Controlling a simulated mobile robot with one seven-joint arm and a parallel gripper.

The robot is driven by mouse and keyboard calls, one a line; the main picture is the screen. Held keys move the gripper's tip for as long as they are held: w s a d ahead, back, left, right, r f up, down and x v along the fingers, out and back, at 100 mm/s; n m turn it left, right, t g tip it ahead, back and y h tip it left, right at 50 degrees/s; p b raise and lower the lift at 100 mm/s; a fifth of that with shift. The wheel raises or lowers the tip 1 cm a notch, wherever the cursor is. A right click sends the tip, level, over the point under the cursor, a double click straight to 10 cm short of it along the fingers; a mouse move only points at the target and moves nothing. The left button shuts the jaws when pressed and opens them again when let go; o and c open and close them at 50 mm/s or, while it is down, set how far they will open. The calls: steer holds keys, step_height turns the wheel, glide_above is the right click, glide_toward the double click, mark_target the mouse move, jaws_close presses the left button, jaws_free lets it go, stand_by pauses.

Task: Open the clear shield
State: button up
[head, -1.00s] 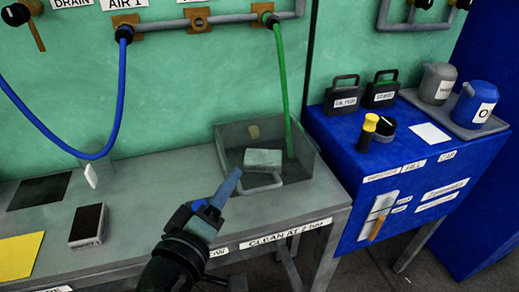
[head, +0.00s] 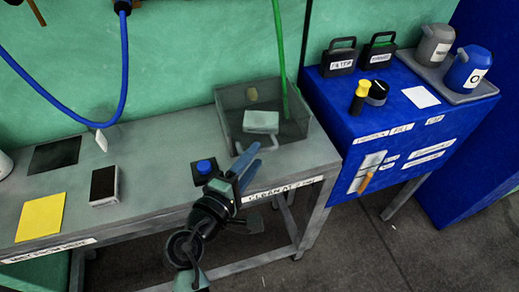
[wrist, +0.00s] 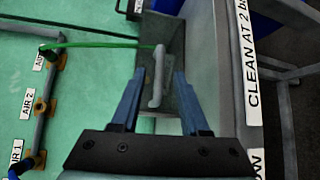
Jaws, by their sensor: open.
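The clear shield (head: 290,132) is a see-through grey box at the right end of the bench, and it looks closed. A pale block (head: 261,121) shows inside it. My gripper (head: 248,157) is at the shield's front side, with its blue fingers apart and nothing gripped. In the wrist view, the shield's pale grey bar handle (wrist: 158,75) appears between the open fingertips (wrist: 158,88). I cannot tell whether a finger touches it.
A dark box with a blue button (head: 205,166) stands left of my gripper. A green hose (head: 280,60) runs down to the shield. A blue cabinet (head: 400,150) stands close on the right. A dark device (head: 104,184) and yellow sheet (head: 40,217) lie on the left of the bench.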

mark_target(260, 152)
steer(key=shift+x, duration=1.65)
jaws_close()
